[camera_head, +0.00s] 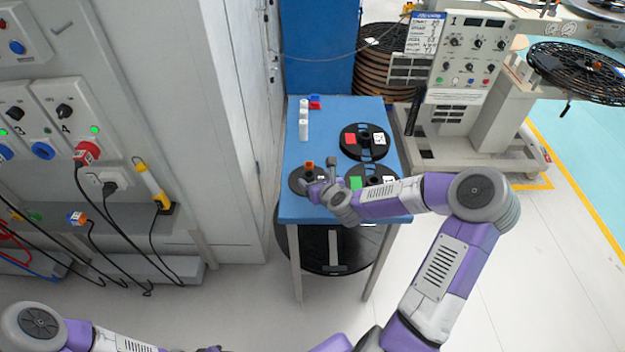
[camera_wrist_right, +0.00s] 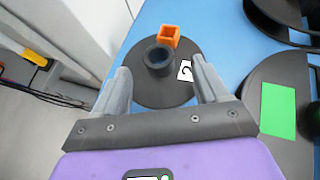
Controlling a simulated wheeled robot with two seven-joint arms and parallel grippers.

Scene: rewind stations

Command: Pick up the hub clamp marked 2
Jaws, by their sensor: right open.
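The hub clamp marked 2 (camera_wrist_right: 150,92) is a black disc with a raised dark ring, an orange square piece at its far side and a white label reading 2. It lies on the blue table (camera_head: 293,211), at the near left in the head view (camera_head: 299,184), partly hidden by my right gripper (camera_head: 316,188). In the right wrist view my right gripper (camera_wrist_right: 160,66) is open, its fingers to either side of the ring with nothing held. I cannot tell whether they touch the clamp. My left arm shows at the bottom left; only a dark sliver of its gripper (camera_head: 210,349) may show.
A black reel with a green label (camera_head: 355,183) lies close right of the clamp. Another with a red label (camera_head: 350,139) lies behind it. White cylinders (camera_head: 303,130) and red and blue pieces (camera_head: 315,102) stand at the back left. A grey cabinet wall (camera_head: 225,130) stands left.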

